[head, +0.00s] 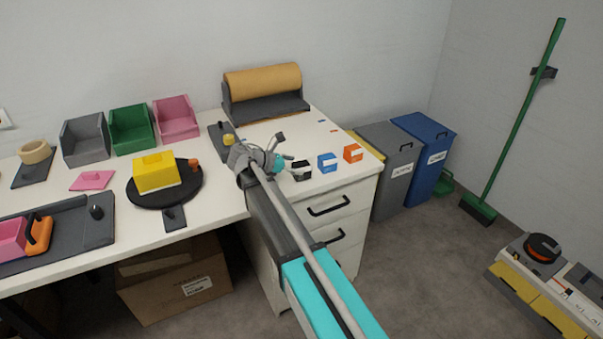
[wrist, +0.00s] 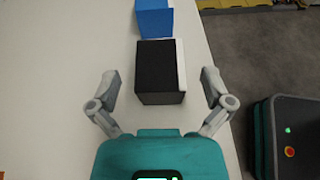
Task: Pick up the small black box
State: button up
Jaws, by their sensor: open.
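The small black box (wrist: 160,76) with a white side sits on the white tabletop in the wrist view, ahead of and between my open fingers. In the head view the black box (head: 301,172) stands near the table's front edge, just right of my gripper (head: 281,150). My gripper also shows in the wrist view (wrist: 160,86), open, with a finger on each side of the box and a visible gap to each. Nothing is held.
A blue box (head: 327,162) stands right of the black box, and an orange box (head: 353,153) beyond it. A paper roll (head: 263,82) stands at the back. The tabletop's edge lies close to the boxes. Grey (head: 393,168) and blue (head: 427,155) bins stand on the floor.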

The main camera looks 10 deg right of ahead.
dwell(0.4)
jog(key=c, duration=1)
jog(key=shift+r, duration=0.25)
notch_tip(320, 180, up, 2)
jog(key=p, duration=0.2)
jog(key=shift+r+p, duration=0.1)
jog(key=shift+p, duration=0.2)
jog(key=s+r+p, duration=1)
jog(key=s, duration=0.4)
jog(key=shift+d+r, duration=0.15)
jog(key=shift+r, duration=0.05)
